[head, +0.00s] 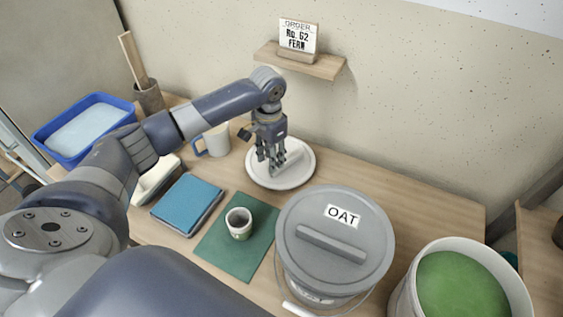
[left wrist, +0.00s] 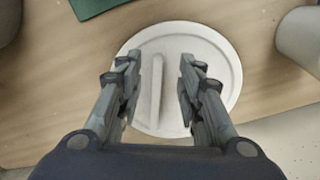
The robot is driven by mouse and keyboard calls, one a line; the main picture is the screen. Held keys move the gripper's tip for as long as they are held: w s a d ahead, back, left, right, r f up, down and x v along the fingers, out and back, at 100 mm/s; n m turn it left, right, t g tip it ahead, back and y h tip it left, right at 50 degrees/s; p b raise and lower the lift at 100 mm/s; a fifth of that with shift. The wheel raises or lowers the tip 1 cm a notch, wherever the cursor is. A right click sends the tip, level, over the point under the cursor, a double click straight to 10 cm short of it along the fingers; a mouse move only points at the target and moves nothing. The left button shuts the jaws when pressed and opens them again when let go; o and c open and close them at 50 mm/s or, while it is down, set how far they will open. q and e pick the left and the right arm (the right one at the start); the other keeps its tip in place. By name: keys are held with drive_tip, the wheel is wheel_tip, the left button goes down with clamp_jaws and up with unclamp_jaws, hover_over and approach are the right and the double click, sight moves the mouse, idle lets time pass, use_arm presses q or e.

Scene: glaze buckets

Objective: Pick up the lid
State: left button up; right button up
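A round white lid (head: 296,176) with a raised bar handle lies on the wooden table near the wall. It also shows in the left wrist view (left wrist: 212,62), where its bar handle (left wrist: 157,88) runs between my fingers. My left gripper (head: 272,164) points down over the lid; in the left wrist view the gripper (left wrist: 157,82) is open, with a gap on each side of the handle. A grey lid marked OAT (head: 318,262) with its own bar handle sits on a bucket at the front. My right gripper is not in view.
A white mug (head: 215,140) stands left of the white lid. A blue cloth (head: 188,200), a small cup (head: 239,222) on a green mat (head: 218,247), and a bucket of green glaze (head: 462,285) are nearer. A shelf (head: 300,62) with an order card hangs above.

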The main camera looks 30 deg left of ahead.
use_arm(q)
drive_tip(key=f, duration=0.4)
drive_tip(key=shift+w+d+f, duration=0.15)
drive_tip(key=shift+d+f, duration=0.05)
drive_tip(key=shift+f, duration=0.35)
drive_tip(key=shift+c, duration=0.5)
clamp_jaws()
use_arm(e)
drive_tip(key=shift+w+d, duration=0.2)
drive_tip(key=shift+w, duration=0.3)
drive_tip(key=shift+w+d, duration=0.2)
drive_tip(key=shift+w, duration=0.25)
